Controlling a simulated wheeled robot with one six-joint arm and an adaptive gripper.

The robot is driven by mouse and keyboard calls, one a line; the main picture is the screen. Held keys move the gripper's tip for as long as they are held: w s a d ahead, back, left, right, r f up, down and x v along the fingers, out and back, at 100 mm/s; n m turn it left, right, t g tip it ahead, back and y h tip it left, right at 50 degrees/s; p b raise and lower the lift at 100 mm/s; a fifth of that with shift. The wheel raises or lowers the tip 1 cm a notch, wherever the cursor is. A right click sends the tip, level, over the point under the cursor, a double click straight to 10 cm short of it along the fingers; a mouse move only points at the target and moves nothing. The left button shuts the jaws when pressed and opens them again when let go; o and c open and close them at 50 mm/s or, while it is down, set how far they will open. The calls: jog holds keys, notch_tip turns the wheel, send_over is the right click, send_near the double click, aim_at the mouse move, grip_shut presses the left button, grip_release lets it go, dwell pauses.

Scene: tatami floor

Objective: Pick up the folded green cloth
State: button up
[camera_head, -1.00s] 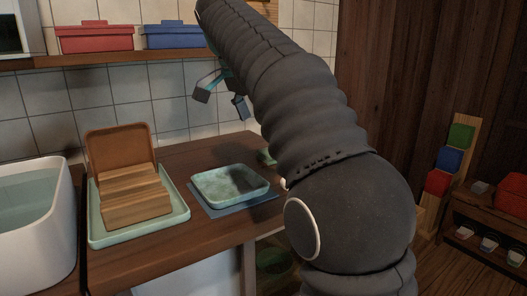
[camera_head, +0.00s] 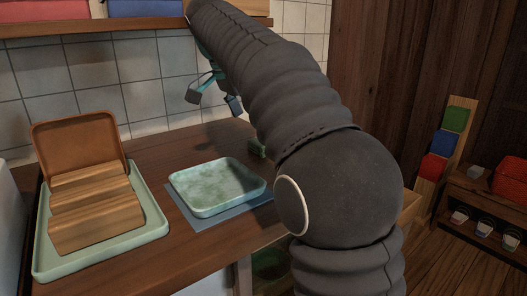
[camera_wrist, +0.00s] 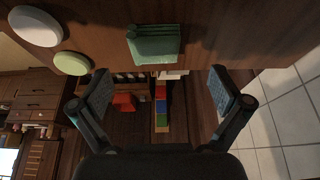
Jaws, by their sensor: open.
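The folded green cloth (camera_wrist: 155,42) lies on the wooden counter in the wrist view, near the top centre. In the head view the gripper (camera_head: 214,101) hangs above the counter near the tiled wall, apart from the surface.
A pale green tray (camera_head: 217,206) sits on a blue mat (camera_head: 206,221). Left of it, a wooden stepped block (camera_head: 96,208) and a brown board (camera_head: 77,148) stand in another tray (camera_head: 50,262). White (camera_wrist: 35,26) and green (camera_wrist: 72,63) round pieces lie beside the cloth. A shelf (camera_head: 80,25) is above.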

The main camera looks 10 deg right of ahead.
jog(key=x, duration=0.1)
jog(key=b+x, duration=0.1)
jog(key=x, duration=0.3)
jog(key=shift+s+d, duration=0.3)
jog(key=shift+d, duration=0.1)
jog(key=shift+w+d+f+b, duration=0.2)
jog(key=shift+f+b, duration=0.15)
jog(key=shift+f, duration=0.25)
jog(key=shift+c, duration=0.3)
jog(key=c, duration=1)
